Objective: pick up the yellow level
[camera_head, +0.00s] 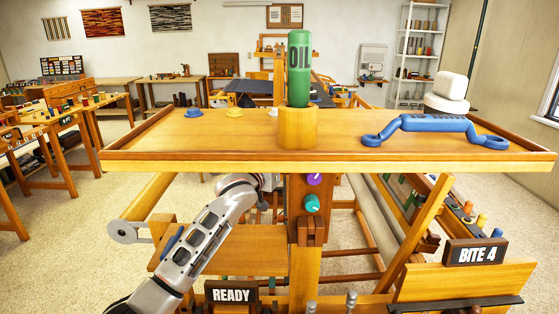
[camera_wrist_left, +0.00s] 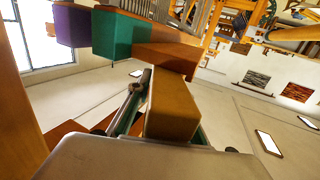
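A yellow-ochre block (camera_wrist_left: 172,108), the only clear candidate for the yellow level, lies between the fingers of my left gripper (camera_wrist_left: 165,100) in the left wrist view. A finger is close along each side of it; I cannot tell whether they press on it. A brown-orange block (camera_wrist_left: 166,58), a teal block (camera_wrist_left: 124,36) and a purple block (camera_wrist_left: 73,25) are just beyond. In the head view my left arm reaches up under the wooden top to the left of the central post; its fingers are hidden there. My right gripper is not in view.
The wooden top (camera_head: 390,153) overhangs the left arm. On it are a green oil bottle (camera_head: 299,70) in a wooden holder (camera_head: 297,128), a blue handle (camera_head: 434,124) and a yellow disc (camera_head: 235,112). A purple knob (camera_head: 314,179) and teal knob (camera_head: 312,203) stick out below.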

